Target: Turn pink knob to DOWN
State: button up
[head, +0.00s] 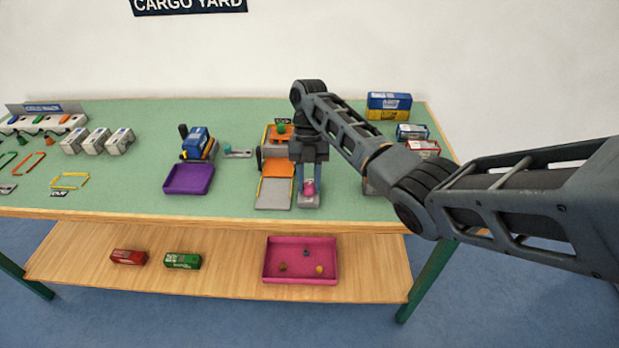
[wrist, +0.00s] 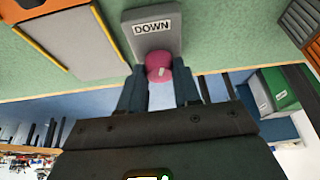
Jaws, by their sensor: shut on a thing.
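The pink knob (head: 309,187) sits on a small grey plate (head: 308,203) near the front edge of the green tabletop. In the wrist view the pink knob (wrist: 159,67) stands at the end of the grey plate (wrist: 152,44), which carries a DOWN label (wrist: 152,27). My gripper (head: 309,180) reaches down over the knob from above. In the wrist view my gripper (wrist: 160,80) has its two dark fingers on either side of the knob, shut on it. A pale mark shows on the knob's face; which setting it points to I cannot tell.
An orange and grey ramp (head: 274,190) lies just left of the knob. A purple tray (head: 188,179) is further left. A pink tray (head: 300,260) rests on the lower shelf (head: 225,276).

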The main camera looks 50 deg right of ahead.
jog(key=shift+w+n+g+h, duration=0.1)
jog(key=shift+n+g+h, duration=0.3)
jog(key=shift+n, duration=1.1)
jog(key=o, duration=1.1)
jog(key=shift+c, duration=0.2)
jog(key=p+v, duration=0.3)
jog(key=v, duration=0.4)
jog(key=shift+r, duration=0.4)
jog(key=shift+a, duration=0.1)
